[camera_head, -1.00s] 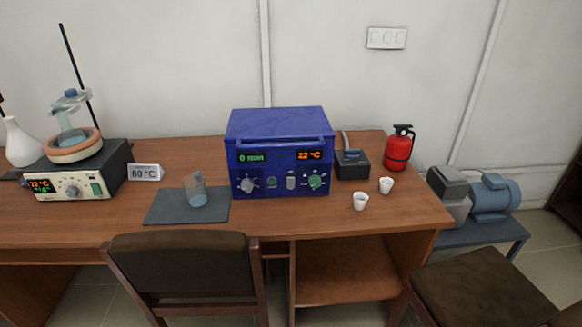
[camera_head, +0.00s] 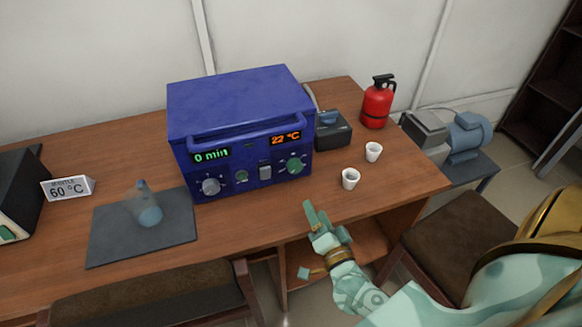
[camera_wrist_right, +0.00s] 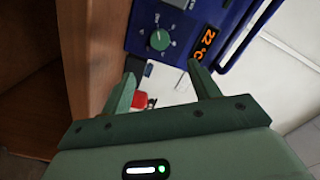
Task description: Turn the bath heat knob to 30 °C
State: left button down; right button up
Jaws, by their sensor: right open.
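The blue bath unit (camera_head: 240,95) stands on the table with a lit "0 min" display and an orange 22 °C display (camera_head: 286,138). The green knob (camera_head: 295,166) sits under the temperature display, at the right of the front panel. It also shows in the right wrist view (camera_wrist_right: 158,40), beyond the fingertips. My right gripper (camera_head: 322,218) is open, in front of the unit and below the knob, apart from it. In the right wrist view its jaws (camera_wrist_right: 162,73) are spread, with nothing held. My left gripper is out of view.
Two white cups (camera_head: 351,179) (camera_head: 373,152) stand right of the unit, near my right gripper. A grey mat (camera_head: 108,231) with a glass flask (camera_head: 147,208) lies to the left, by a 60 °C sign (camera_head: 68,188). A red extinguisher (camera_head: 377,104) stands at the back right.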

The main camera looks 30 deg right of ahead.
aim_at(295, 170)
jog(key=b+x, duration=0.2)
jog(key=x, duration=1.2)
jog(key=shift+w+f+b, duration=0.1)
jog(key=shift+w+b, duration=0.15)
jog(key=shift+b, duration=0.1)
jog(key=shift+w+d, duration=0.1)
jog(key=shift+w, duration=0.4)
jog(key=c, duration=1)
